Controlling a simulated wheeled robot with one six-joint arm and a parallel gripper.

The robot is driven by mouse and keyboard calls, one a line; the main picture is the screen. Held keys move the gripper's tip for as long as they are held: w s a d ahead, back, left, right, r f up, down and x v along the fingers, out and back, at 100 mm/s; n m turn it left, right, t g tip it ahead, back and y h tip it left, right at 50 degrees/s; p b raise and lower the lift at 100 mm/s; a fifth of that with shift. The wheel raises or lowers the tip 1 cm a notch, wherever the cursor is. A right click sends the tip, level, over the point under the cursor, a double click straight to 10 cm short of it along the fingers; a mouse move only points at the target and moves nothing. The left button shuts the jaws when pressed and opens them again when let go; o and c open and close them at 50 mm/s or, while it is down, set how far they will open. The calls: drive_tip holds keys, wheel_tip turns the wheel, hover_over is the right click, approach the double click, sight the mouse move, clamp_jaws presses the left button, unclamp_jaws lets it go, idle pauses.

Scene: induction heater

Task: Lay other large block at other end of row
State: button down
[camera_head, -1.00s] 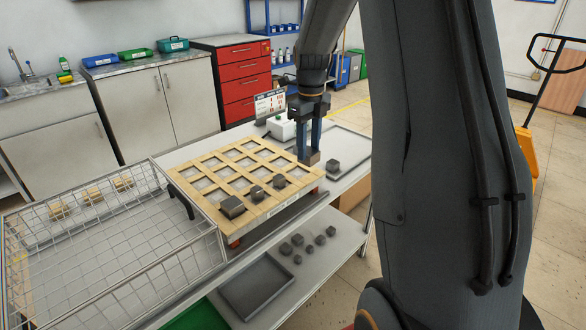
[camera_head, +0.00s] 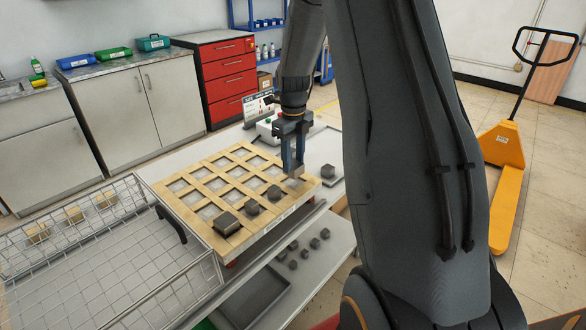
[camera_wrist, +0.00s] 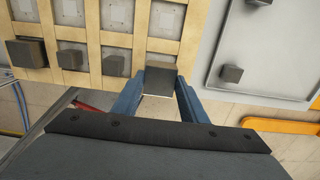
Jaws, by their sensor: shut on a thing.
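My gripper (camera_head: 294,166) is shut on a grey large block (camera_head: 297,172); the block also shows between the fingers in the wrist view (camera_wrist: 161,78). It is over the right end cell of the near row of the wooden grid board (camera_head: 187,223). I cannot tell whether it touches the cell floor. Another large block (camera_head: 227,224) sits in the left end cell of that row, also seen in the wrist view (camera_wrist: 28,53). Two smaller blocks (camera_head: 252,207) (camera_head: 274,193) sit in cells between them.
A grey tray (camera_head: 334,145) with one block (camera_head: 328,171) lies right of the board. A wire basket (camera_head: 120,255) stands to the left. Several small blocks and a dark tray (camera_head: 256,300) are on the lower shelf. The board's far rows hold no blocks.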

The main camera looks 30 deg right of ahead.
sight(293, 164)
drive_tip(key=shift+f+p, duration=0.5)
drive_tip(key=shift+f, duration=1.3)
drive_tip(key=shift+f, duration=0.15)
drive_tip(key=c, duration=1.1)
unclamp_jaws()
